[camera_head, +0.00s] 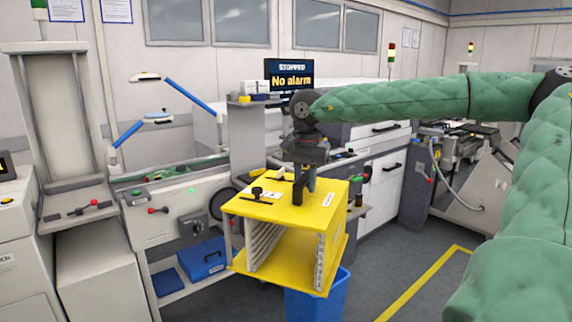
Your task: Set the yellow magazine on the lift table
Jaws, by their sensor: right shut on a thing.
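The yellow magazine (325,222) hangs in the middle of the head view, with yellow top and bottom plates, slotted pale side walls and an open front; it looks empty. My right gripper (304,180) points down and is shut on it at the top plate; the exact grip is partly hidden. A grey platform with a red-knobbed clamp (78,208) below a tall frame at the left looks like a lift table. Another grey column (242,145) stands behind the magazine, its lower part hidden, so I cannot tell which is the lift table. My left gripper is not in view.
A conveyor machine (165,210) with blue-armed lamps stands behind at left, with blue boxes (203,258) on its lower shelf. A blue bin (317,302) stands below the magazine. Grey floor with a yellow line (420,286) is clear at right.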

